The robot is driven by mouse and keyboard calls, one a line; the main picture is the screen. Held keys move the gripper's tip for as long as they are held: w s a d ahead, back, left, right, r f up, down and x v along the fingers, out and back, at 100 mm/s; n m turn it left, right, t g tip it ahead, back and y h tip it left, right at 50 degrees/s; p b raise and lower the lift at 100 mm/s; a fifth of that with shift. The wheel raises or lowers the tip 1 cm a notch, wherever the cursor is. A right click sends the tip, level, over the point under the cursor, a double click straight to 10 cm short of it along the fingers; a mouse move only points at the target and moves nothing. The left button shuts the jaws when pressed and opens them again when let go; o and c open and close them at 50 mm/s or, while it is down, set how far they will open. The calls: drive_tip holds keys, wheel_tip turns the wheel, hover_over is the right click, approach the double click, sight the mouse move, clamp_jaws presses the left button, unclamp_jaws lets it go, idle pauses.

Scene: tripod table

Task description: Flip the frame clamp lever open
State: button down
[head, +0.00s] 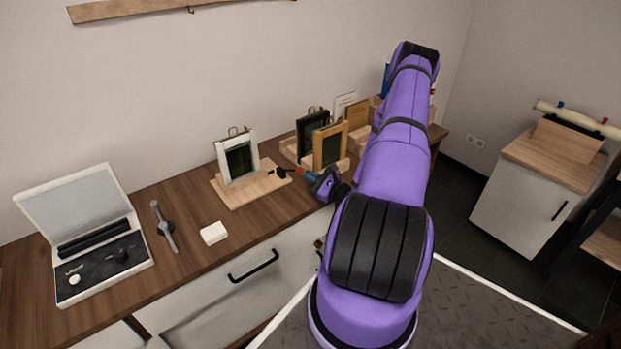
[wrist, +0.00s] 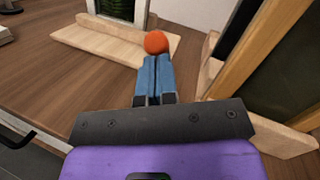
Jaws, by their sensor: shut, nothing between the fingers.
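A white picture frame (head: 239,158) stands upright on a pale wooden base board (head: 240,192). The frame's lower part (wrist: 122,10) and the board (wrist: 95,42) show at the top of the wrist view. A small black part (head: 282,171) sits by the board's right end; I cannot tell for sure whether it is the clamp lever. My gripper (head: 305,174) is to the right of the board. Its blue fingers (wrist: 154,65) are shut together with nothing between them. A round orange knob (wrist: 156,42) is right at the fingertips; touching or apart, I cannot tell.
A black frame (head: 313,134) and a wooden frame (head: 331,145) stand close on the right.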

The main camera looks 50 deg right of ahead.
drive_tip(key=w+d+r+m+g, duration=0.1)
drive_tip(key=w+r+g, duration=0.3)
drive_tip(key=r, duration=0.3)
drive_tip(key=shift+w, duration=0.65)
drive_tip(key=shift+d, duration=0.15)
